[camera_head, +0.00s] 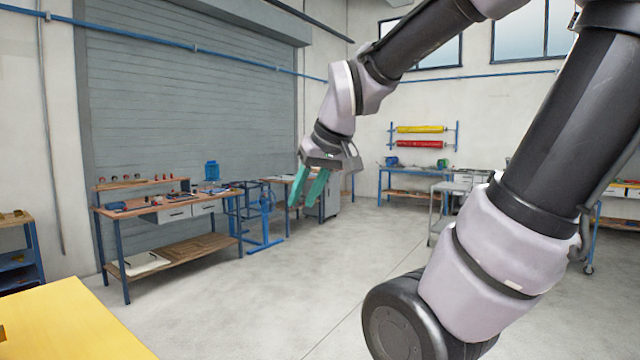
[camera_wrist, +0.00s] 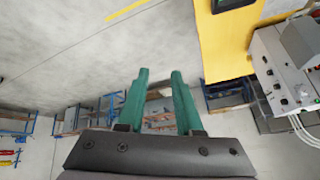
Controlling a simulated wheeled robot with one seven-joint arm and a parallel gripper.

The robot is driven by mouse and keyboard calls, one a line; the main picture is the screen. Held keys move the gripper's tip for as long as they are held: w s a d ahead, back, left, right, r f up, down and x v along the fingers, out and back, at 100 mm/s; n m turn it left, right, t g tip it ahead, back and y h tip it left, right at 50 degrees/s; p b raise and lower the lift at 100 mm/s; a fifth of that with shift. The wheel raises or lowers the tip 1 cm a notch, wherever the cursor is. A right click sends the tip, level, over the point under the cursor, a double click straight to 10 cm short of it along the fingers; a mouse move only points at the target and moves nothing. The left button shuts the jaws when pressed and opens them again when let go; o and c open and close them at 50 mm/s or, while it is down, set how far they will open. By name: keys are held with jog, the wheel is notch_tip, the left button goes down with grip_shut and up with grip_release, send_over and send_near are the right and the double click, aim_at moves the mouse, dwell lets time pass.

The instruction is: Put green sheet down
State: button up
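My gripper (camera_head: 302,203) is raised in the air over the open floor, its two teal fingers pointing down in the head view. In the wrist view my gripper (camera_wrist: 160,71) shows the fingers apart, with the room visible through the gap and nothing between them. I see no green sheet in either view.
A yellow surface (camera_head: 65,325) lies at the lower left, and a yellow surface (camera_wrist: 222,50) also shows in the wrist view beside a grey control box (camera_wrist: 282,75). A workbench (camera_head: 160,212) with tools stands by the shutter. The middle floor (camera_head: 310,285) is clear.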

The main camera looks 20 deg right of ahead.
jog(key=s+r+m, duration=0.2)
jog(key=s+m, duration=0.1)
jog(key=s+d+r+m, duration=0.1)
jog(key=s, duration=0.1)
jog(key=shift+d+m+t, duration=0.1)
jog(key=shift+m+t, duration=0.3)
jog(key=shift+w, duration=0.1)
dwell(0.8)
